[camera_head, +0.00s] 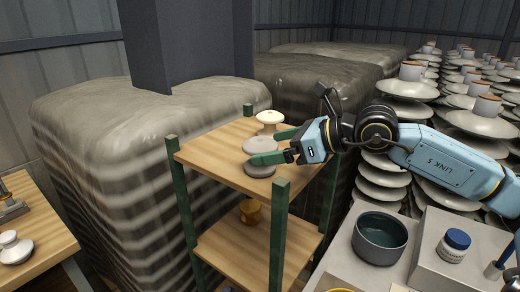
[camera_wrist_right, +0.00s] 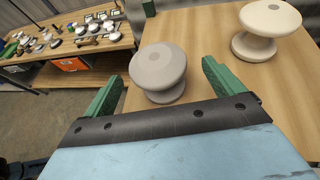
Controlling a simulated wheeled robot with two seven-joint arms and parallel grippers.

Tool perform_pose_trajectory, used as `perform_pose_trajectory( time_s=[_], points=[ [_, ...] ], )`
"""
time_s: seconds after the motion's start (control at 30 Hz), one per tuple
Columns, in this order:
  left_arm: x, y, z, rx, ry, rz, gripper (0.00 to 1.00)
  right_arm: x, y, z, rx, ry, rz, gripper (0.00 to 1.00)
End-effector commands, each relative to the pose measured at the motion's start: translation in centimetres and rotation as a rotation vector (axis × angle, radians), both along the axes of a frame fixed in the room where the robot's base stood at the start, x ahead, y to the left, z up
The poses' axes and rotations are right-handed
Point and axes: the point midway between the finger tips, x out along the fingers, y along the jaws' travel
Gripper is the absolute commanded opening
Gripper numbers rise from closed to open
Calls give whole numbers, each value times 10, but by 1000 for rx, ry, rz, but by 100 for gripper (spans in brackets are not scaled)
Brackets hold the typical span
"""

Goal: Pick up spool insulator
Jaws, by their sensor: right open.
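A grey spool insulator (camera_head: 257,146) stands upright on the top wooden shelf (camera_head: 212,149) of a green-posted rack. A cream spool insulator (camera_head: 269,117) stands behind it. My right gripper (camera_head: 273,147) is open at the grey spool, with one green finger on its near side. In the right wrist view the grey spool (camera_wrist_right: 159,72) stands between and slightly beyond the two open fingers (camera_wrist_right: 160,86), with visible gaps. The cream spool (camera_wrist_right: 268,30) is to the upper right there, outside the fingers. My left gripper is not in view.
A yellow-brown spool (camera_head: 250,211) sits on the lower shelf (camera_head: 232,250). Green corner posts (camera_head: 279,235) rise above the shelf edges. A grey bowl (camera_head: 380,238) and a blue-lidded jar (camera_head: 454,245) stand at the right. Wrapped pallets (camera_head: 90,150) and insulator stacks (camera_head: 480,120) fill the back.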

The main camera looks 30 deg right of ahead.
Motion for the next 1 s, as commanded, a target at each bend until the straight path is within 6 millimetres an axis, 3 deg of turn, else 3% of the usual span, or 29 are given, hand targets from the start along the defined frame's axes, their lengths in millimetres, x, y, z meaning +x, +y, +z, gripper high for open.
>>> perform_pose_trajectory(
  time_s=[0.23,0.63,1.0],
  points=[
    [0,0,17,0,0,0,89,18,14,-5,5,0,0,93],
    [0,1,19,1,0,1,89,24,19,-11,0,0,1,93],
    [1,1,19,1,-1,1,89,24,19,-11,0,0,1,45]
  ],
)
